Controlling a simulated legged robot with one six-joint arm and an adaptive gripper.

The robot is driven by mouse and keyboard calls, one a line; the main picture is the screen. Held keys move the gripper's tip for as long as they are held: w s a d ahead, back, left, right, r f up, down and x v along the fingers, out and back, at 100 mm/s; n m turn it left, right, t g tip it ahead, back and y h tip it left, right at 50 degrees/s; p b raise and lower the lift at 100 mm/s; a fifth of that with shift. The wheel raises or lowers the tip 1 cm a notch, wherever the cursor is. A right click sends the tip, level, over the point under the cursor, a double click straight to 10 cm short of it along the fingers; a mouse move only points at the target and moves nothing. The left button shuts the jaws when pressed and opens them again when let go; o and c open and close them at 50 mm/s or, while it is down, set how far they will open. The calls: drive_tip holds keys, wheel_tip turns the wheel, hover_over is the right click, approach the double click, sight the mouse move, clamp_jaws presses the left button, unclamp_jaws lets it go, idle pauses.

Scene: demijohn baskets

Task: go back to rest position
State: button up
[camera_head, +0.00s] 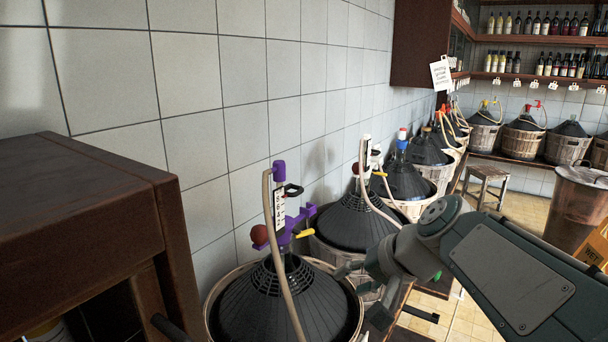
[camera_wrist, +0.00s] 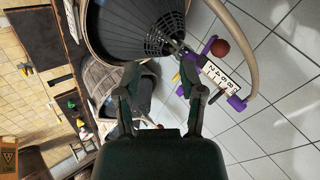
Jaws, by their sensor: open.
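My gripper (camera_head: 362,291) is at the end of my arm, right of the nearest demijohn's neck. In the wrist view, its two dark fingers (camera_wrist: 160,78) are spread with nothing between them. The nearest black-topped demijohn (camera_head: 280,305) sits in a pale basket and also shows at the top of the wrist view (camera_wrist: 140,25). A purple tap fixture (camera_head: 290,235) stands on its neck, with a red ball, a yellow handle, a number label and a beige hose. The fixture also shows at the right of the wrist view (camera_wrist: 236,102), apart from the fingers.
A brown wooden cabinet (camera_head: 85,205) stands close at left, against a tiled wall (camera_head: 190,75). More basketed demijohns (camera_head: 400,180) run along the wall. A stool (camera_head: 487,180), a large bin (camera_head: 580,205) and an orange sign (camera_head: 597,245) stand at right. Bottle shelves (camera_head: 540,41) hang at the back.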

drive_tip(key=s+d+f+n+h, duration=0.1)
drive_tip(key=s+d+f+h, duration=0.2)
drive_tip(key=s, duration=0.5)
drive_tip(key=s+d+f+n+h, duration=0.2)
drive_tip(key=s+d+f+h, duration=0.1)
drive_tip(key=s+f, duration=0.3)
drive_tip(key=s+d, duration=0.1)
drive_tip(key=s, duration=0.1)
drive_tip(key=shift+s+d, duration=0.15)
drive_tip(key=shift+s, duration=0.25)
drive_tip(key=shift+w, duration=0.1)
idle(1.3)
